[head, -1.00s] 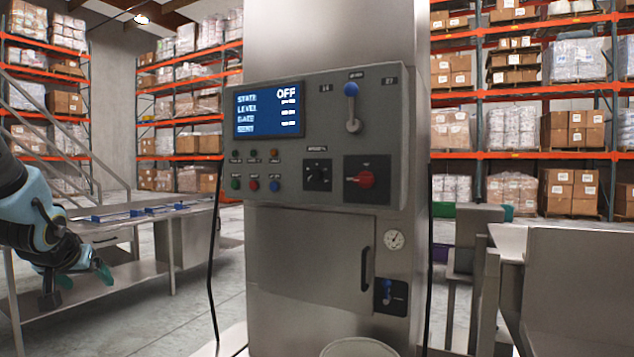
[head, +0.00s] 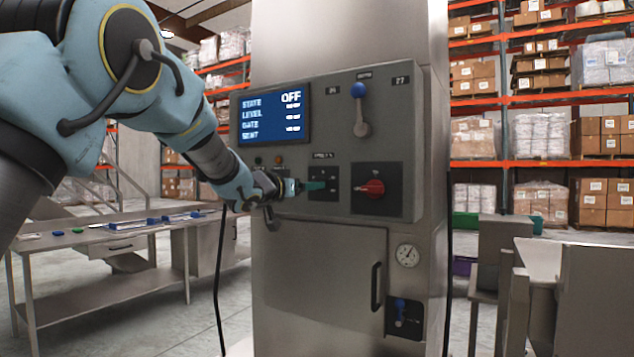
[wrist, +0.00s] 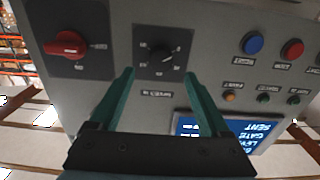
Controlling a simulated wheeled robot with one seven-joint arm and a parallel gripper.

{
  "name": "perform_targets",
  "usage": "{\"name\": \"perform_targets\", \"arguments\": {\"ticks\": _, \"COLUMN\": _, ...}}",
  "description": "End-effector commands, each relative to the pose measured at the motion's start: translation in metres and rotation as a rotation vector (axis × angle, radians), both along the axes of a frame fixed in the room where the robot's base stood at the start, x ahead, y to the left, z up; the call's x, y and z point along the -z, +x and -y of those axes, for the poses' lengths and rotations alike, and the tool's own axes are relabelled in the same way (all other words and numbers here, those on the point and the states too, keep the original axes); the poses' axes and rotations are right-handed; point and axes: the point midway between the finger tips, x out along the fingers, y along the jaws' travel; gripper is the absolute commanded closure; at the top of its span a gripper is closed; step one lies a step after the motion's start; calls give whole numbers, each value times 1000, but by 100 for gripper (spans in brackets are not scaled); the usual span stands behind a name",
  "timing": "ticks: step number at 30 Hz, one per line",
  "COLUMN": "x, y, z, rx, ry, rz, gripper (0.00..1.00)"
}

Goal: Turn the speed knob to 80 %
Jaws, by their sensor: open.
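The speed knob is a small black knob (wrist: 161,55) on a dark square plate with markings around it, in the upper middle of the wrist view, where the panel appears upside down. In the head view its plate (head: 330,186) is partly covered by my gripper. My gripper (head: 312,186) reaches the panel from the left. In the wrist view its two green fingers (wrist: 158,75) are spread apart, one on each side of the knob plate, with nothing between them. I cannot tell whether the tips touch the panel.
A red rotary switch (head: 373,187) sits right of the knob. A blue-tipped lever (head: 359,92) is above it. The blue screen (head: 272,117) reads OFF. Push buttons (wrist: 253,43) are on the knob's other side. A steel bench (head: 120,226) stands at left.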

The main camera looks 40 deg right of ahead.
Motion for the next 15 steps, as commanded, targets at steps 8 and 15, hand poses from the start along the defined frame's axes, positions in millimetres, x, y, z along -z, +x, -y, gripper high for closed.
{"name": "perform_targets", "arguments": {"ticks": 8, "x": -1, "y": 12, "z": 45, "rx": -1, "ry": 2, "rz": -1, "gripper": 20}}
{"name": "perform_targets", "arguments": {"ticks": 15, "x": 0, "y": 15, "z": 58, "rx": -1, "ry": 1, "rz": -1, "gripper": 20}}
